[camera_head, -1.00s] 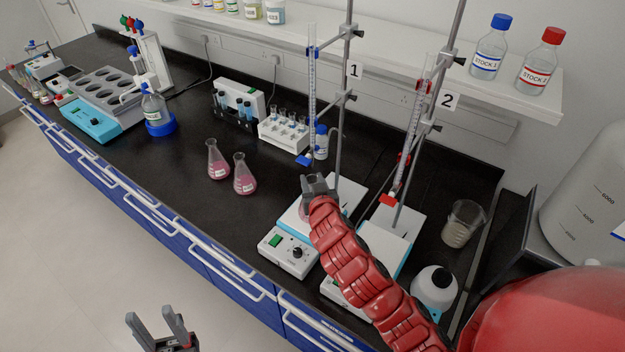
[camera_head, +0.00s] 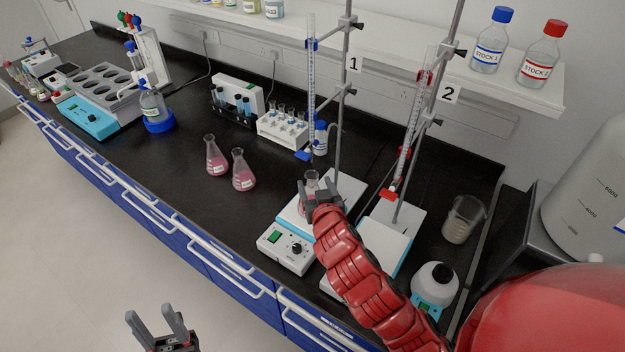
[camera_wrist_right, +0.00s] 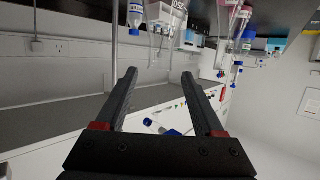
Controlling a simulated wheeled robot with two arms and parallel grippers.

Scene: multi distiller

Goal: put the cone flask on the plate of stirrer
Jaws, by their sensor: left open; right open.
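Two cone flasks with pink liquid, a left one (camera_head: 216,160) and a right one (camera_head: 243,174), stand on the black bench left of stirrer 1. A third flask (camera_head: 311,178) appears on the white plate of stirrer 1 (camera_head: 287,221), partly hidden behind my right gripper (camera_head: 321,188). The right gripper is open beside this flask, apart from it as far as I can tell. In the right wrist view its fingers (camera_wrist_right: 158,80) are spread with nothing held between them. My left gripper (camera_head: 155,318) is open and empty, low in front of the bench.
Clamp stands with burettes rise behind stirrer 1 and stirrer 2 (camera_head: 384,243). Test tube racks (camera_head: 283,131) stand behind the flasks.

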